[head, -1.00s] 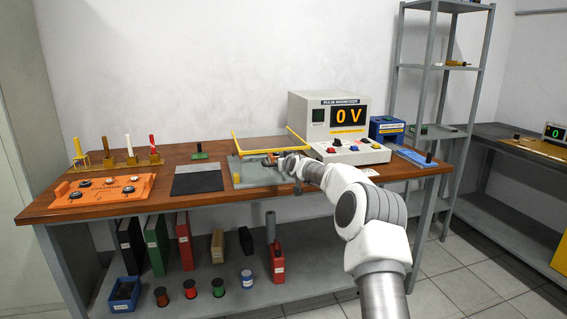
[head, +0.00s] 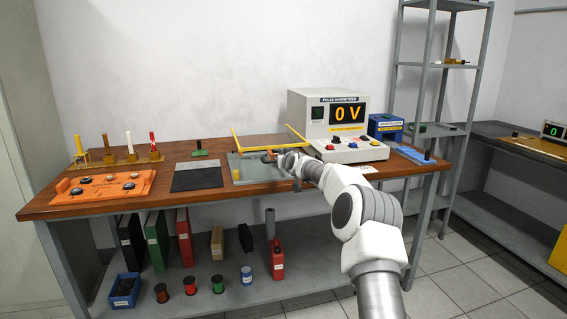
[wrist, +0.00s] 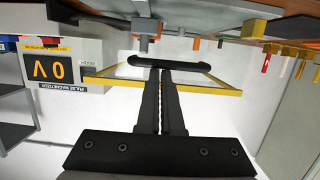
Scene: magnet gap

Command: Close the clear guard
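The clear guard (head: 235,139) has yellow edges and stands tilted up over a grey base plate (head: 246,177) on the bench. In the upside-down wrist view, its yellow-edged clear panel (wrist: 222,90) spans behind my fingers. A dark bar (wrist: 190,63) with rounded ends lies across the line of my fingertips; I cannot tell if they touch it.
The pulse magnetizer (head: 302,110) reads 0 V, right behind the guard. A blue box (head: 386,126) stands right of it. A dark mat (head: 197,177) and an orange tray (head: 105,188) lie to the left. Several small stands line the bench's back left.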

